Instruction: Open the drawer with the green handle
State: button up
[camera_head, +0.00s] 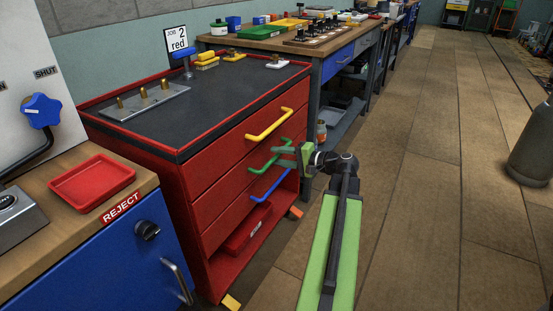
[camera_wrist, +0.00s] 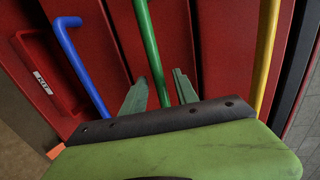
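The red cabinet (camera_head: 215,165) stands with its drawer fronts facing right in the head view. The green handle (camera_head: 258,164) is on its middle drawer, below the yellow handle (camera_head: 268,124) and above the blue handle (camera_head: 270,186). The drawer fronts look flush. My gripper (camera_head: 284,157) is at the right end of the green handle. In the wrist view, my gripper (camera_wrist: 159,88) has its fingers apart, with the green handle (camera_wrist: 152,50) running between them. A gap shows on each side of the handle. The handle's near end is hidden behind my gripper.
A red kit box (camera_head: 247,229) sits low in the cabinet. A wooden workbench (camera_head: 262,43) stands beyond it. A blue cabinet (camera_head: 120,250) with a red tray (camera_head: 92,182) is at the left. The floor to the right is clear up to a grey cylinder (camera_head: 533,150).

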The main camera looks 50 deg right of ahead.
jog(key=shift+w+a+f, duration=0.1)
jog(key=shift+w+a, duration=0.1)
jog(key=shift+w, duration=0.5)
grip_shut()
jog(key=shift+d, duration=0.15)
dwell(0.8)
